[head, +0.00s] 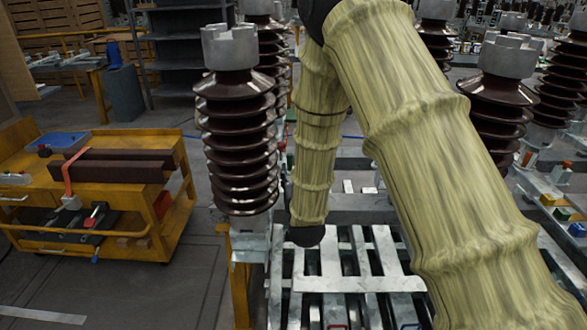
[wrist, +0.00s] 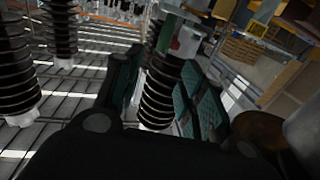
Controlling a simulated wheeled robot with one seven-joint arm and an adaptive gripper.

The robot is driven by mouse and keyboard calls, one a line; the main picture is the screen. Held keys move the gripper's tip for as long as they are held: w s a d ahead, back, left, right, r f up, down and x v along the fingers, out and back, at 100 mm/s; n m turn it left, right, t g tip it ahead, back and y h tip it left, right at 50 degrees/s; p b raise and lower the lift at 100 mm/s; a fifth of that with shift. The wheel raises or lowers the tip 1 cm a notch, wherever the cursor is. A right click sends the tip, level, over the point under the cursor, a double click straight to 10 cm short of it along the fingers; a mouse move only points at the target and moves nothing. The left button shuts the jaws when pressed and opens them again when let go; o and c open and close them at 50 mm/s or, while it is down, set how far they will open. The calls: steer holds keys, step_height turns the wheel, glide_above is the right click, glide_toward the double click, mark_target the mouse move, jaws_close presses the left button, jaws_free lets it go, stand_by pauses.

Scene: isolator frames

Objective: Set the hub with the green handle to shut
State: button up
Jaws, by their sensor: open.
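I cannot make out a hub with a green handle for certain in either view. In the wrist view, my gripper (wrist: 160,95) is open, with its two teal-padded fingers apart and nothing held between them. A dark ribbed insulator (wrist: 158,92) shows beyond the gap.
A brown ribbed insulator (head: 236,140) stands just left of my arm, and another (head: 497,115) stands to the right. Small red (head: 337,327) and blue (head: 410,326) parts show at the bottom edge. A yellow cart (head: 160,235) stands left, with open floor before it.

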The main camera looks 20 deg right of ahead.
steer(key=shift+s, duration=0.25)
steer(key=shift+f, duration=0.1)
steer(key=c, duration=0.6)
steer(key=shift+d+f+m+b, duration=0.15)
steer(key=shift+f+m+b, duration=0.05)
steer(key=shift+m+b, duration=0.1)
jaws_close()
steer(key=d+f+m+b, duration=0.3)
steer(key=d+m+b, duration=0.65)
steer(key=m, duration=0.75)
steer(key=w+b, duration=0.1)
steer(key=w, duration=0.9)
steer(key=shift+s+a+r, duration=0.1)
steer(key=shift+s+a, duration=0.05)
steer(key=shift+a, duration=1)
steer(key=shift+s+a+r, duration=0.1)
steer(key=shift+s+a, duration=0.05)
steer(key=shift+a, duration=1)
